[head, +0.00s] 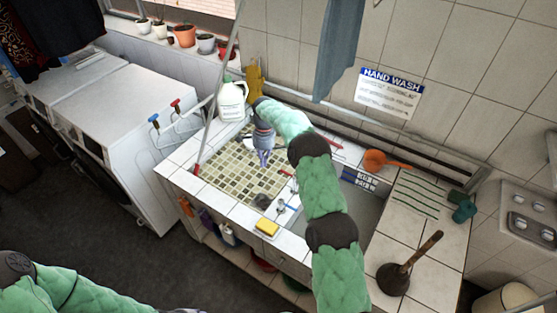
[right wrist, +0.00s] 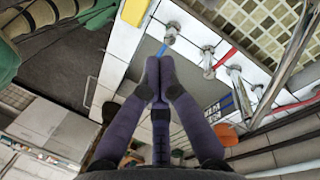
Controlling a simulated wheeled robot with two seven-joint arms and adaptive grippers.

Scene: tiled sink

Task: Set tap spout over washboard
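In the right wrist view a long chrome pipe that looks like the tap spout (right wrist: 291,55) runs diagonally at the right. Beside it are chrome tap fittings (right wrist: 209,58) with blue and red handles. In the head view my right arm hides most of the tap; one blue-marked fitting (head: 281,206) shows. A ribbed panel with green stripes (head: 416,195), possibly the washboard, lies right of the sink. My right gripper (head: 264,160) is above the mosaic counter; in its wrist view its fingertips (right wrist: 158,64) meet, apparently empty, apart from the pipe.
A white jug (head: 232,101) stands behind. Washing machines stand left.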

